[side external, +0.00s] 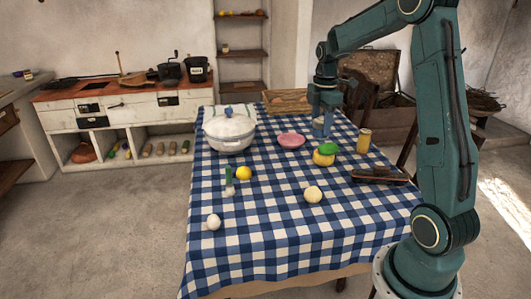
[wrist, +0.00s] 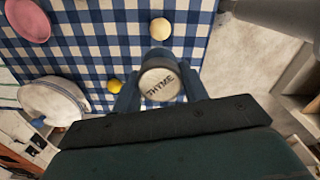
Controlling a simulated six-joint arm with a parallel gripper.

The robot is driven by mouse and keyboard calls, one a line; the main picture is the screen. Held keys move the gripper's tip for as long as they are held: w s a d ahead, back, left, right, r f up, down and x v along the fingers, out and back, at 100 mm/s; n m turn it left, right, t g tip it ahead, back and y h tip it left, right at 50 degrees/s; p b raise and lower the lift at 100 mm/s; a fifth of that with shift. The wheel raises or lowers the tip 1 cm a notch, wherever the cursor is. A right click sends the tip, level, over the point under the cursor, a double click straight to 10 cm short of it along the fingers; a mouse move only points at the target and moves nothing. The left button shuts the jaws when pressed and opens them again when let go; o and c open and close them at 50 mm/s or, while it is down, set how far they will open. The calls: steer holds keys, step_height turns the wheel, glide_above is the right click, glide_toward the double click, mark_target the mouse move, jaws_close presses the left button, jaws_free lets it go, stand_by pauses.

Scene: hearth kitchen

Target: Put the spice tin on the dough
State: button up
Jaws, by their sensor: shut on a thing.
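My gripper (side external: 322,98) hangs above the blue-checked table, between the pink plate and the yellow and green item in the side view. Its jaws (wrist: 160,88) are shut on the spice tin (wrist: 160,83), whose pale round lid reads THYME. In the side view the tin (side external: 320,128) shows as a small greyish shape under the jaws. The dough, a pale round lump (side external: 313,194), sits on the cloth nearer the side camera. It also shows in the wrist view (wrist: 160,29), apart from the tin.
A white pot (side external: 230,132) stands at the left, near a pink plate (side external: 291,140). A lemon (side external: 244,173), a yellow and green item (side external: 324,157), an egg (side external: 213,222), a yellow can (side external: 364,140) and a dark brush-like object (side external: 379,176) are spread about. The cloth around the dough is clear.

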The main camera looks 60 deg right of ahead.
step_height(320, 180, down, 19)
steer(key=shift+f, duration=0.2)
stand_by(0.8)
steer(key=shift+f, duration=0.15)
steer(key=o, duration=1)
step_height(320, 180, up, 12)
steer(key=shift+r, duration=0.2)
stand_by(0.6)
